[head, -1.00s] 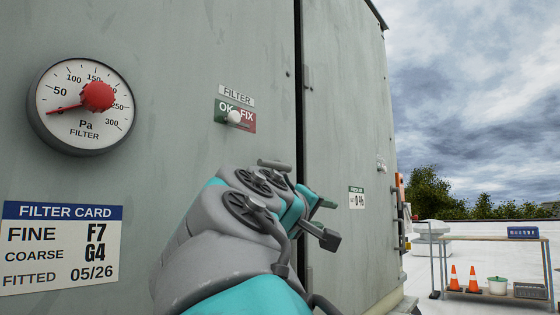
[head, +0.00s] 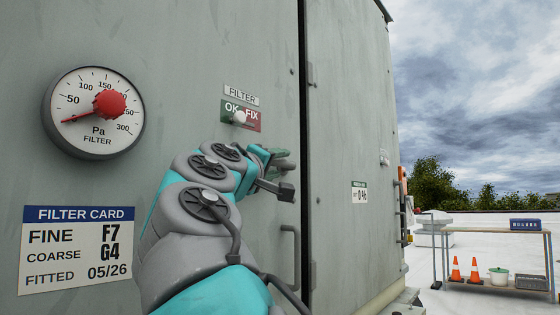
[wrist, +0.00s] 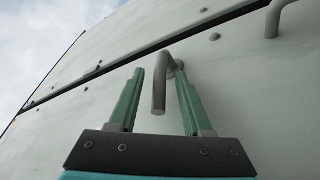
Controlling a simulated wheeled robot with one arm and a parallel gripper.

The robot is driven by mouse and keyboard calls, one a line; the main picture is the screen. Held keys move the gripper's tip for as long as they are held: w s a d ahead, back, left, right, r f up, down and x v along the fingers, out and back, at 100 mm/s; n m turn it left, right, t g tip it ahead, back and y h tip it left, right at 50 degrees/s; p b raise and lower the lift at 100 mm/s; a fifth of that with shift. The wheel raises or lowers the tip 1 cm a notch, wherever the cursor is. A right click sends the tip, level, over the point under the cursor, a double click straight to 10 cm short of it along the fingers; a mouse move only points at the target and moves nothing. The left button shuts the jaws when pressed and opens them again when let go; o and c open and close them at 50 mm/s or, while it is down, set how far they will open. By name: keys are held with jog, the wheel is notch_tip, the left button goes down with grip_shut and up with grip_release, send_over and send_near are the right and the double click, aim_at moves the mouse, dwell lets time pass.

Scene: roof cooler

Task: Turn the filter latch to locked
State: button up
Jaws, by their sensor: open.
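The filter latch, a grey bent lever (wrist: 159,88), shows in the wrist view on the grey-green cabinet wall, near the door seam. Its arm hangs down between my two green fingers. My gripper (wrist: 158,75) is open around the lever, with a gap visible on both sides; I cannot tell how deep the lever sits between the fingers. In the head view, my gripper (head: 278,160) is at the cabinet below the FILTER sign (head: 241,96), and the latch is hidden behind it. No lock marking is readable by the latch.
A vertical pull handle (head: 296,255) stands beside the seam below my gripper. A pressure gauge (head: 94,112) and filter card (head: 77,250) are at left. A shelf table (head: 490,232) stands far right.

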jog(key=shift+w+d+r, duration=0.15)
jog(key=shift+w+d, duration=0.05)
jog(key=shift+w, duration=0.4)
grip_shut()
dwell(1.0)
